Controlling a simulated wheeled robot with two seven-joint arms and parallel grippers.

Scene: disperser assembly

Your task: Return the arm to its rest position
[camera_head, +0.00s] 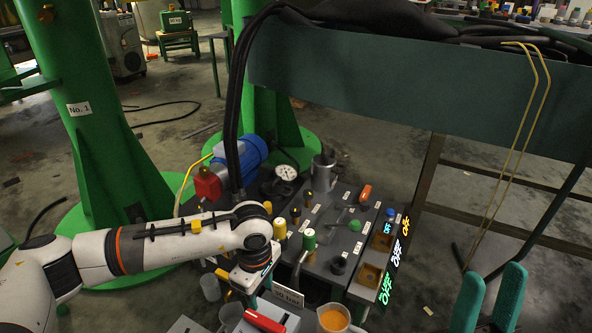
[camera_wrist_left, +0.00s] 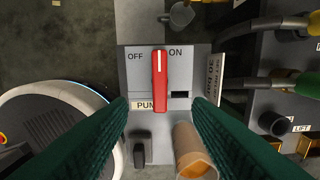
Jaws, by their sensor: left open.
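My left arm reaches in from the left in the head view, its wrist bent down at the front of the equipment bench. In the left wrist view my left gripper (camera_wrist_left: 159,104) is open, its two green fingers spread on either side of the red switch handle (camera_wrist_left: 160,82). The handle stands upright between the OFF and ON labels on the grey PUMP panel (camera_wrist_left: 133,70). I cannot tell whether a finger touches it. The handle also shows in the head view (camera_head: 264,321). My right gripper (camera_head: 494,276) is at the bottom right of the head view, its two green fingers apart and empty.
A beaker of orange liquid (camera_head: 333,319) stands right of the switch panel. A dark panel (camera_head: 340,240) with valves, knobs and lit signs lies behind it. Green columns (camera_head: 90,120) and a hanging black hose (camera_head: 232,120) stand near the arm. A dark green beam (camera_head: 400,95) crosses the back.

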